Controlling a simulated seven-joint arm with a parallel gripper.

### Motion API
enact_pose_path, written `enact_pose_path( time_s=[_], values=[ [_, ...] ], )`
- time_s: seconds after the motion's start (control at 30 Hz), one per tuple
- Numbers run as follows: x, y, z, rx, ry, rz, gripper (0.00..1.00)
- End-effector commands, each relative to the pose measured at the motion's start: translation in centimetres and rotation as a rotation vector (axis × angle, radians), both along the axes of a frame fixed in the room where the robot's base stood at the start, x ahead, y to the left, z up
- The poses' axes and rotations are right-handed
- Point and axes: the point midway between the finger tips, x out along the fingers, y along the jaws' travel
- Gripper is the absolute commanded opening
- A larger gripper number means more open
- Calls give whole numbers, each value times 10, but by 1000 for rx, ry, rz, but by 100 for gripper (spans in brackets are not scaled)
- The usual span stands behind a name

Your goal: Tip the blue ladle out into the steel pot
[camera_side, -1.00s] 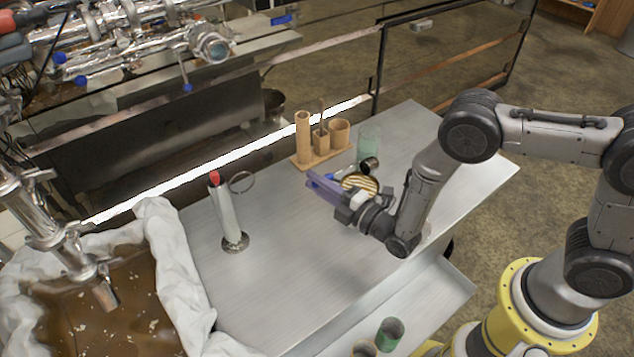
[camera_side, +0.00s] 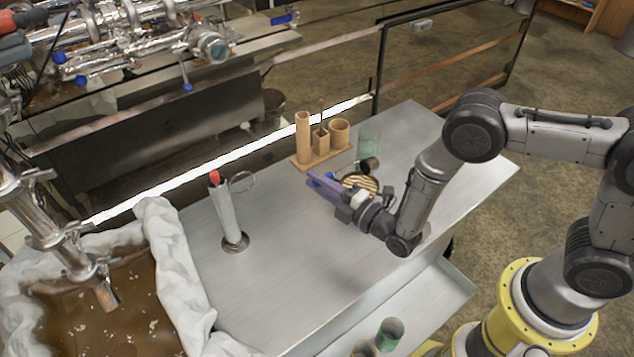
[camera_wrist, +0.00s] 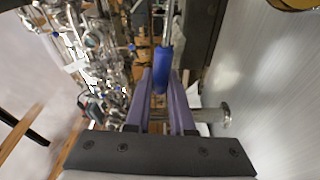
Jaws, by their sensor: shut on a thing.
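My gripper (camera_side: 315,178) has long purple fingers and is over the steel table, near its middle. In the wrist view the fingers are shut on the blue handle (camera_wrist: 162,72) of the ladle. A thin steel shaft runs up from the handle and out of the top of that view. In the side view a bit of blue handle (camera_side: 331,175) shows by the fingers. A small dark metal cup (camera_side: 370,163), apparently the ladle's bowl, shows just beyond; its contents cannot be seen. I cannot pick out the steel pot with certainty.
A steel cylinder (camera_side: 228,217) with a red top stands upright at the table's left. A wooden holder (camera_side: 322,157) with tubes, a greenish glass (camera_side: 369,142) and a striped round thing (camera_side: 361,184) are near my gripper. A cloth-lined vat (camera_side: 170,262) is at left. The table's front is clear.

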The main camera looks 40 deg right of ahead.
Motion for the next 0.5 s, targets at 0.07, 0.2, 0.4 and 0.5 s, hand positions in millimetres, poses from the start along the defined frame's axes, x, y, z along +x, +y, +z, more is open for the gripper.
enact_pose_path(
  time_s=[0.07, 0.2, 0.4, 0.5],
  values=[
    [0, -2, 4, 25, -1, -1, 0],
    [1, -6, 13, 90, 1, -1, 0],
    [1, -13, 26, 191, 6, -1, 0],
    [1, -16, 32, 242, 8, -1, 0]
  ],
)
